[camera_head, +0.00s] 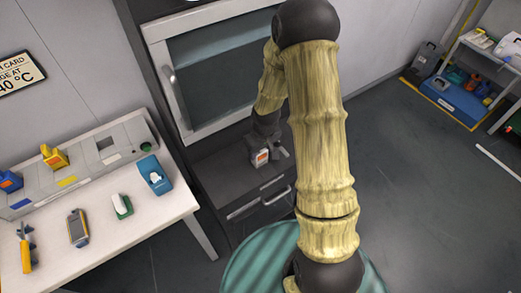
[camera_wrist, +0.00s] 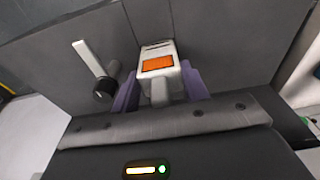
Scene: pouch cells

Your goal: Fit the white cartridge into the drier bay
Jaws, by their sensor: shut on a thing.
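The white cartridge (camera_wrist: 158,50) has an orange label and a dark slot near its far end. It also shows in the head view (camera_head: 259,158), in front of the lower part of the dark drier cabinet (camera_head: 225,172). My gripper (camera_wrist: 160,88) is shut on it, with a purple finger on each side. A lever (camera_wrist: 96,62) with a pale handle and dark round hub is on the grey panel, left of the cartridge in the wrist view. The bay opening is not clearly visible. I cannot tell whether the cartridge is touching or inside it.
The drier's glass door (camera_head: 215,65) is above, and a drawer handle (camera_head: 277,196) is below. A white table (camera_head: 150,218) at left carries a grey rack (camera_head: 90,165), a green-and-white piece (camera_head: 122,206), a blue holder (camera_head: 154,175) and a handheld device (camera_head: 78,228). Open floor lies right.

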